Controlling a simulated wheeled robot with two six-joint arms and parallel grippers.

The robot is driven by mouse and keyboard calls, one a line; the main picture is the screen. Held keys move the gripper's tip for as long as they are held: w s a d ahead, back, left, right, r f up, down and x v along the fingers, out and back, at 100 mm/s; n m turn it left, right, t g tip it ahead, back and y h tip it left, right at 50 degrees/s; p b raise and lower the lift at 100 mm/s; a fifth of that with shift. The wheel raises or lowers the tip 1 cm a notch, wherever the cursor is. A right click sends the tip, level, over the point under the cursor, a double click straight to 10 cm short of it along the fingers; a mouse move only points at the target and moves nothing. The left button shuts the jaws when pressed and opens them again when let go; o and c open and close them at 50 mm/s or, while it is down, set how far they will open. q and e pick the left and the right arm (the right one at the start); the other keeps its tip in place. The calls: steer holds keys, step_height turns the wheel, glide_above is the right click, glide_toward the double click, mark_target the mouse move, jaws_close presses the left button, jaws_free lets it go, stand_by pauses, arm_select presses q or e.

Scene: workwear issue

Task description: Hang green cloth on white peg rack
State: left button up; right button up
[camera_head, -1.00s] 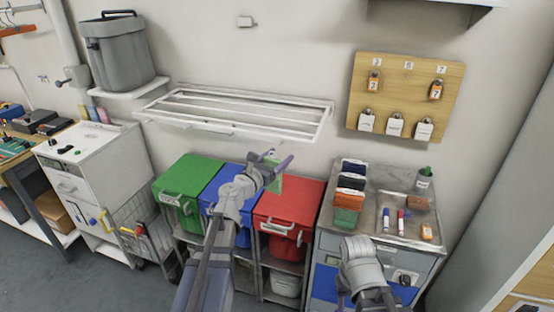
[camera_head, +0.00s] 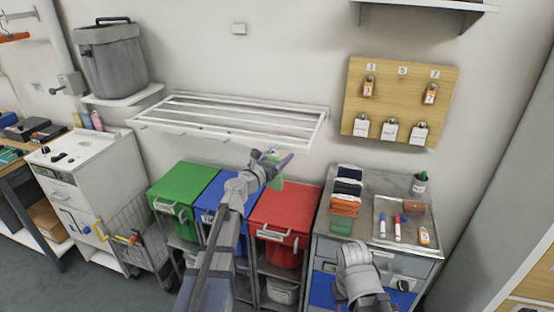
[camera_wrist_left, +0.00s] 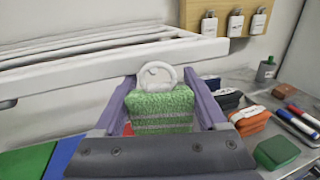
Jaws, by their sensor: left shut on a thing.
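The green cloth (camera_head: 277,184) is folded, with grey stripes and a white ring on top in the left wrist view (camera_wrist_left: 162,110). My left gripper (camera_head: 270,162) is shut on it, its two fingers on either side of the cloth. The white peg rack (camera_head: 220,134) is fixed to the wall, with small pegs below its front rail. It also shows in the left wrist view (camera_wrist_left: 100,70), behind and left of the ring. The ring appears apart from the rack.
Below the rack stand a green bin (camera_head: 184,188), a blue bin (camera_head: 208,200) and a red bin (camera_head: 285,212). A grey cabinet (camera_head: 375,252) at right carries folded cloths (camera_head: 346,190) and a tray of markers (camera_head: 380,205). A padlock board (camera_head: 420,90) hangs right of the rack.

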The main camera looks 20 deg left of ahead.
arm_select(q)
steer(key=shift+w+f+b, duration=0.15)
steer(key=shift+w+b, duration=0.05)
steer(key=shift+w, duration=0.55)
steer(key=shift+w+f+b, duration=0.15)
steer(key=shift+w, duration=0.55)
steer(key=o, duration=1.1)
steer(key=shift+s, duration=0.1)
